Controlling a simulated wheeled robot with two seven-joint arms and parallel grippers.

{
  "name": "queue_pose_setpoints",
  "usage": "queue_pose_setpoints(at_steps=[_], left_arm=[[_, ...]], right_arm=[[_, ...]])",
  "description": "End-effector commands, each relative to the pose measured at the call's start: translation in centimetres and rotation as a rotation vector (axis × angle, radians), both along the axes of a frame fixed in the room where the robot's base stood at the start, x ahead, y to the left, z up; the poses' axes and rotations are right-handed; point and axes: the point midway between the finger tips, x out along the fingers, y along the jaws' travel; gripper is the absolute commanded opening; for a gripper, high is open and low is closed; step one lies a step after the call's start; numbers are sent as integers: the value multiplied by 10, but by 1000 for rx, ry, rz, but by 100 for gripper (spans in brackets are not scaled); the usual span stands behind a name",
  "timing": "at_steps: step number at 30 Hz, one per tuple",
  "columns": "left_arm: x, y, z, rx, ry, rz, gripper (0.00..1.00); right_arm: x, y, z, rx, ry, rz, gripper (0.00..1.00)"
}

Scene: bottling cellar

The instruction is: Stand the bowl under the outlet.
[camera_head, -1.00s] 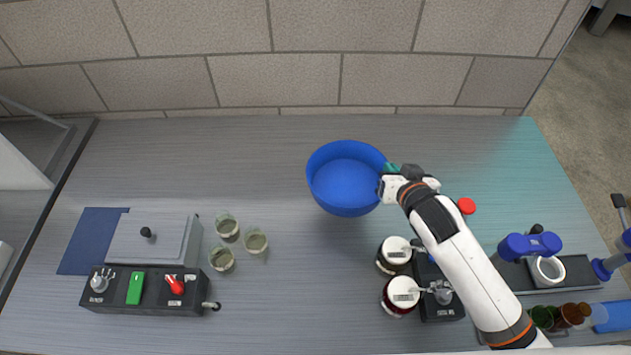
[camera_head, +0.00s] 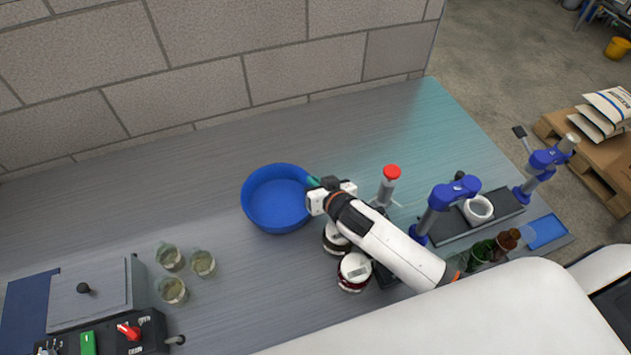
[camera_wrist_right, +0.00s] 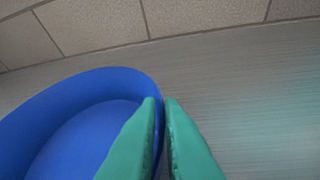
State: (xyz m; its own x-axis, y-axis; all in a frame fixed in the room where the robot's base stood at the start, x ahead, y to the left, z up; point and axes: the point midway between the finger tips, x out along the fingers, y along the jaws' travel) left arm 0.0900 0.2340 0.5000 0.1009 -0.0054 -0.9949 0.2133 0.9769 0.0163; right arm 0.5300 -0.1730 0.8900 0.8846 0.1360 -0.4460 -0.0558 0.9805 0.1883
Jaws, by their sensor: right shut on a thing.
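The blue bowl (camera_head: 268,212) is upright over the middle of the bench, and its rim shows in the right wrist view (camera_wrist_right: 60,115). My right gripper (camera_head: 314,188) is shut on the bowl's right rim; its green fingers (camera_wrist_right: 163,125) straddle the wall in the wrist view. I cannot tell whether the bowl touches the bench. A short spout (camera_head: 175,340), seemingly the outlet, sticks out from the right side of the black control box (camera_head: 150,328) at lower left. The box is partly cut off by the frame. My left gripper is not in view.
Several glass jars (camera_head: 172,290) stand between bowl and spout. A lidded grey tank (camera_head: 95,292) adjoins the box. Two white-topped jars (camera_head: 355,268) are partly under my right arm. A red-capped bottle (camera_head: 391,180) and a blue-headed device (camera_head: 450,195) stand to the right.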

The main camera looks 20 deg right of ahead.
Motion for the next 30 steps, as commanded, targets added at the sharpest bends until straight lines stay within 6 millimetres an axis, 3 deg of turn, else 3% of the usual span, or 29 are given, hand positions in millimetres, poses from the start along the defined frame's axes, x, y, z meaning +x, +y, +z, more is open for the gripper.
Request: queue_pose_setpoints(at_steps=[3,4,8,20,30], left_arm=[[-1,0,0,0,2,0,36],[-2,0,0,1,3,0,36],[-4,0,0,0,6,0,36],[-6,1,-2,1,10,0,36],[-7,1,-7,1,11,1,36]], right_arm=[[0,0,0,-1,0,0,0],[0,0,0,-1,1,1,10],[0,0,0,-1,1,1,29],[-8,-1,3,0,1,2,29],[-63,-9,29,-1,2,2,29]])
